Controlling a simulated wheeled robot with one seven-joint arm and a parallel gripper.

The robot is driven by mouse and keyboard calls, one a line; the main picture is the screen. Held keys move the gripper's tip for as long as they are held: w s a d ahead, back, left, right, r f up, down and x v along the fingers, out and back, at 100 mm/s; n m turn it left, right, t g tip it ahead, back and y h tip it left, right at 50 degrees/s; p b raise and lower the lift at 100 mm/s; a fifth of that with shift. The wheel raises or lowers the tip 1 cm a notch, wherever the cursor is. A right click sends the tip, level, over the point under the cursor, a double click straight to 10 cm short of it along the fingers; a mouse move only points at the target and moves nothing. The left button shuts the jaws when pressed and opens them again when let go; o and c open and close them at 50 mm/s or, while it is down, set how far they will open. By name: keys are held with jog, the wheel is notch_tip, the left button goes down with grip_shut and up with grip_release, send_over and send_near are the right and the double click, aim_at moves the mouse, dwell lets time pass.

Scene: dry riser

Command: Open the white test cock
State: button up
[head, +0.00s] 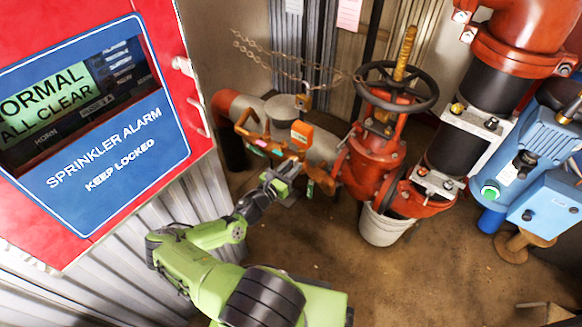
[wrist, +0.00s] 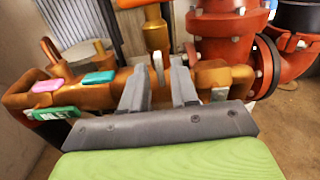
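The bronze valve body (wrist: 120,95) lies across the wrist view and also shows in the head view (head: 250,135). It bears a pink lever (wrist: 47,85) and a teal lever (wrist: 98,77). A small whitish lever (wrist: 158,68), which looks like the white test cock's, stands upright to the right of these. My gripper (wrist: 158,82) is open, with one finger on each side of the whitish lever. I cannot tell whether either finger touches it. In the head view my gripper (head: 285,180) is just in front of the valve body, and the white lever cannot be made out.
A green tag (wrist: 58,113) hangs at the left of the body. A red gate valve with a black handwheel (head: 396,88) stands to the right, above a white bucket (head: 385,226). A chain (head: 290,65) hangs behind. The red alarm cabinet (head: 90,110) fills the left.

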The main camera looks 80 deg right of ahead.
jog(key=shift+o, duration=0.2)
jog(key=p+v, duration=0.1)
jog(key=v, duration=0.4)
dwell(0.6)
